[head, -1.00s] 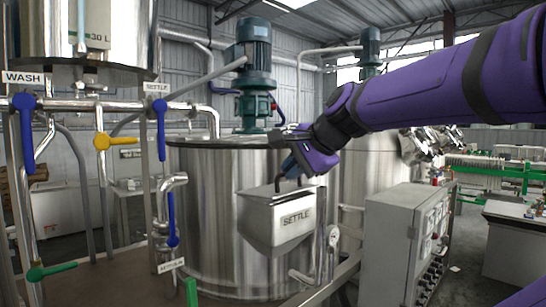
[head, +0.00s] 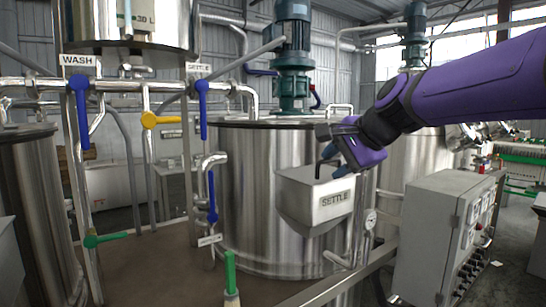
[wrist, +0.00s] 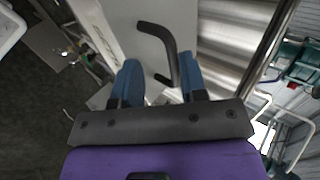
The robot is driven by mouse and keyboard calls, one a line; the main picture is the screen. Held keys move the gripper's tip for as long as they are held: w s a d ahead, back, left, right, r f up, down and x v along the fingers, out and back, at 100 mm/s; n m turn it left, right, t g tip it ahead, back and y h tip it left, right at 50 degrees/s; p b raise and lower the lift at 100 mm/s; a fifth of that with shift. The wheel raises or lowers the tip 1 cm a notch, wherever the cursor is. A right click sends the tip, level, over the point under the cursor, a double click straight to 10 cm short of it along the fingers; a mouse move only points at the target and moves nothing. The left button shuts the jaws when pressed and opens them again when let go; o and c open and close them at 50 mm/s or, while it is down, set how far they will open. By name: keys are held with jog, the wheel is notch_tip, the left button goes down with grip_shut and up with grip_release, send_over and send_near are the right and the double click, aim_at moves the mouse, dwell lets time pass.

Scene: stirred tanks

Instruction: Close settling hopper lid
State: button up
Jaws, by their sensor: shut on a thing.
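The settling hopper (head: 300,205) is a grey box labelled SETTLE on the front of a shiny steel tank (head: 250,180). Its pale lid (head: 300,176) looks flat across the top in the head view. The lid also fills the upper middle of the wrist view (wrist: 140,50). A black bent handle (wrist: 158,35) stands on the lid, and it shows in the head view (head: 320,167). My gripper (wrist: 160,80) has its blue fingers on either side of the handle's end and is shut on it. In the head view my gripper (head: 340,165) partly hides the lid's right side.
A grey control box (head: 440,230) stands to the right of the hopper. Pipes with blue, yellow and green valve handles (head: 203,105) run at the left. A green upright handle (head: 230,270) is in front. A teal motor (head: 292,50) tops the tank.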

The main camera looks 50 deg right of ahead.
jog(key=shift+f, duration=0.1)
jog(key=shift+s+r, duration=0.25)
jog(key=v, duration=1)
jog(key=shift+r, duration=0.15)
jog(key=w+a+f+n+g+y, duration=0.1)
jog(key=w+a+f+n+g, duration=0.1)
jog(key=w+a+f+n, duration=0.4)
jog(key=w+a+f+n+g+y, duration=0.1)
jog(key=w+a+f+n, duration=0.5)
jog(key=a+n, duration=0.8)
notch_tip(320, 180, down, 4)
jog(key=shift+a+r+n+g, duration=0.15)
jog(key=shift+a+n+g, duration=0.25)
jog(key=shift+g, duration=0.3)
jog(key=shift+w, duration=0.1)
